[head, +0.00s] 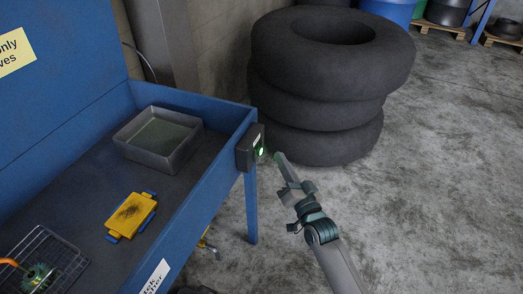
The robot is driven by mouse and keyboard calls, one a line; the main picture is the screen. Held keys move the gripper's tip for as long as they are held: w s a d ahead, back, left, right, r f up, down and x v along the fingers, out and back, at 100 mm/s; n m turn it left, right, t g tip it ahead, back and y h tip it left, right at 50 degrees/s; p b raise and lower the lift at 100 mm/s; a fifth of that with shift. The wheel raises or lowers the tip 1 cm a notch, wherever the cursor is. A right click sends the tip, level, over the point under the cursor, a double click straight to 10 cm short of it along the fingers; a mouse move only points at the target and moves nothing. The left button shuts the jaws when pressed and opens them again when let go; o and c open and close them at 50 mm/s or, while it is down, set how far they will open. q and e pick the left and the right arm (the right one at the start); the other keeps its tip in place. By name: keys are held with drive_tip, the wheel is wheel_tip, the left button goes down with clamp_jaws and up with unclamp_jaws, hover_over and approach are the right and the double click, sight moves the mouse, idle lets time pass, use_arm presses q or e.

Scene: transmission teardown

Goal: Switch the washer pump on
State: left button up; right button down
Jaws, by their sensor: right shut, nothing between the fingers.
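The blue parts washer (217,163) fills the left of the head view. A dark switch box (245,152) is fixed to the outside of its right wall, near the far corner. My right gripper (280,158) is shut and empty. I cannot tell the gap in depth. My left gripper is not in view.
In the washer basin lie a grey metal tray (122,137), a yellow brush or block with blue ends (131,213), and a wire basket (67,246) holding a green gear (38,277). Stacked tires (325,95) stand close behind my right gripper. Concrete floor (440,200) is clear at right.

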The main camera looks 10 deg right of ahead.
drive_tip(key=shift+s+d+p, duration=0.2)
drive_tip(key=shift+s+d, duration=0.25)
drive_tip(key=shift+d, duration=0.2)
drive_tip(key=shift+s+d+p, duration=0.15)
drive_tip(key=shift+s+d, duration=0.25)
drive_tip(key=shift+d, duration=0.2)
